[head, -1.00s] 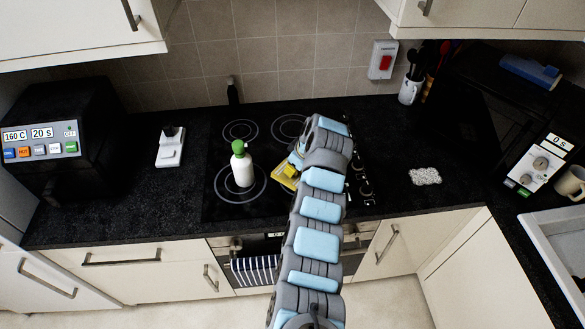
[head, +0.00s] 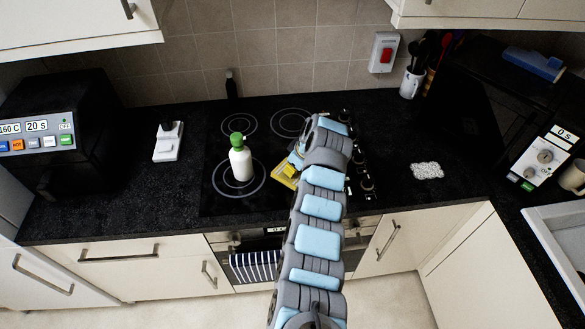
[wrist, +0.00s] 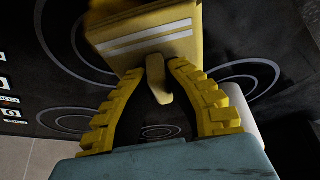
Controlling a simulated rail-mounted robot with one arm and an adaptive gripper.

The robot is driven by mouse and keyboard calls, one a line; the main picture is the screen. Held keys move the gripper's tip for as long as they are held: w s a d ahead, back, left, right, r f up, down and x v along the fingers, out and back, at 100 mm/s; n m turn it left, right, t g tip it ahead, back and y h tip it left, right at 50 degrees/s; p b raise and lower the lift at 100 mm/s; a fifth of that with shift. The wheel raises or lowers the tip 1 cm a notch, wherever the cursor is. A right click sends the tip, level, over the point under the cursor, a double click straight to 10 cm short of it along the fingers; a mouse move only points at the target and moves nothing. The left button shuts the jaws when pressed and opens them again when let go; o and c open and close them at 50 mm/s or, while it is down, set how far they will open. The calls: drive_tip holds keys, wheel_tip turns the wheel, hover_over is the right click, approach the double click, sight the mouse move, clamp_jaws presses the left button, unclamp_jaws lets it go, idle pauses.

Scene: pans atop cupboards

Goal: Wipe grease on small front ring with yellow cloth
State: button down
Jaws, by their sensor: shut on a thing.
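The yellow cloth (head: 286,173) is at the front right of the black hob in the head view, beside the end of my arm. In the wrist view the cloth (wrist: 150,24), with pale stripes, is at the top, at the tips of my gripper's yellow fingers (wrist: 156,71). My gripper is shut on it. The small front ring (wrist: 60,68) shows as a partial pale circle at the upper left of the wrist view, with the cloth over or above part of it. I cannot tell whether cloth and hob touch. My arm and the cloth hide this ring in the head view. I see no clear grease.
A white bottle with a green cap (head: 240,160) stands on the large front-left ring, close left of the cloth. Hob knobs (head: 366,187) lie to the right.

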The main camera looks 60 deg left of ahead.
drive_tip(key=shift+f+b, duration=0.5)
drive_tip(key=shift+f, duration=0.1)
drive_tip(key=shift+w, duration=0.1)
drive_tip(key=shift+w+d+f+b, duration=0.25)
drive_tip(key=shift+w+b, duration=0.25)
drive_tip(key=shift+b, duration=0.35)
drive_tip(key=w+b, duration=0.2)
drive_tip(key=shift+w+d+f+b, duration=0.1)
drive_tip(key=shift+w+d+b, duration=0.15)
drive_tip(key=shift+d+b, duration=0.15)
drive_tip(key=shift+w+d, duration=0.15)
drive_tip(key=shift+w, duration=0.2)
drive_tip(key=w+b, duration=0.1)
drive_tip(key=b, duration=0.1)
drive_tip(key=shift+w+d+b, duration=0.35)
drive_tip(key=shift+w+d, duration=0.05)
drive_tip(key=shift+w+d+b, duration=0.2)
drive_tip(key=shift+w+b, duration=0.1)
drive_tip(key=shift+w, duration=0.15)
drive_tip(key=shift+s+a+r+p, duration=0.2)
drive_tip(key=shift+s+p, duration=0.05)
drive_tip(key=shift+s, duration=0.3)
drive_tip(key=shift+s+a+r+p, duration=0.15)
drive_tip(key=shift+s+a+p, duration=0.05)
drive_tip(key=shift+s, duration=0.3)
drive_tip(key=shift+s+a, duration=0.25)
drive_tip(key=shift+s, duration=0.4)
drive_tip(key=shift+s+a, duration=0.2)
drive_tip(key=shift+s, duration=0.4)
